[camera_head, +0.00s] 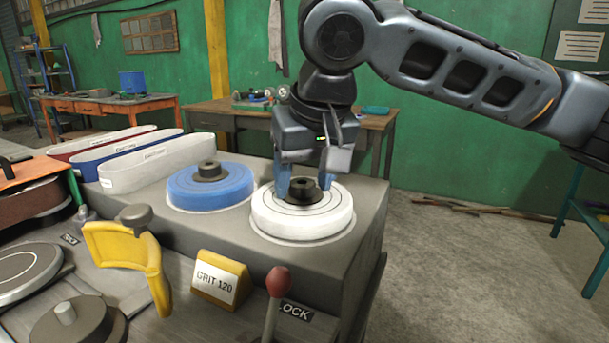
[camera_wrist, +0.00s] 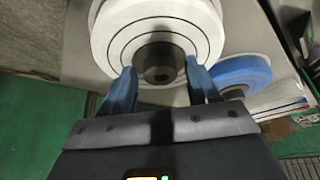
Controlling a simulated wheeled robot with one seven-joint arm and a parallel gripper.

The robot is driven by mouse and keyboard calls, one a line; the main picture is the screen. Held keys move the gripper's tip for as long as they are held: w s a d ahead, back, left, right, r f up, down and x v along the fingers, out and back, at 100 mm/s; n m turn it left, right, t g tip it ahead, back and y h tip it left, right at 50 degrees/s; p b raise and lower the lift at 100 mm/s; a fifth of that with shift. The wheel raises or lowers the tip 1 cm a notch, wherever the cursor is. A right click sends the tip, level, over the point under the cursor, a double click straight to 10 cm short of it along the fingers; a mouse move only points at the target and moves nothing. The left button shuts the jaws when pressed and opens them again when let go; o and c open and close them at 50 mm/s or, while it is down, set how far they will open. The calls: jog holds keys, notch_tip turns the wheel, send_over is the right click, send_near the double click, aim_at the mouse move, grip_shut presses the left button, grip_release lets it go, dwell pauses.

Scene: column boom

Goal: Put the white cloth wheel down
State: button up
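The white cloth wheel (camera_head: 302,224) lies flat on the grey block (camera_head: 362,238), with a dark hub (camera_head: 303,190) in its middle. No clear gap shows under its rim. My gripper (camera_head: 304,182) points down over the wheel. Its two blue fingers are on opposite sides of the hub and look to be against it. In the wrist view the white wheel (camera_wrist: 112,38) fills the top middle, and the fingertips (camera_wrist: 160,72) flank the hub (camera_wrist: 160,60). The hub hides part of the fingertips in the head view.
A blue wheel (camera_head: 205,193) lies close to the left on the same block. Several upright belts (camera_head: 155,165) stand behind it. A yellow guard (camera_head: 125,250), a GRIT 120 sign (camera_head: 220,282) and a red-knobbed lever (camera_head: 277,285) are in front. The floor at right is open.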

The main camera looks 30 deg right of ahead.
jog(key=shift+o, duration=0.5)
jog(key=shift+r, duration=0.1)
jog(key=shift+r, duration=0.25)
jog(key=v, duration=1.1)
jog(key=shift+s+r+p, duration=0.2)
jog(key=shift+r+p, duration=0.05)
jog(key=shift+p, duration=0.1)
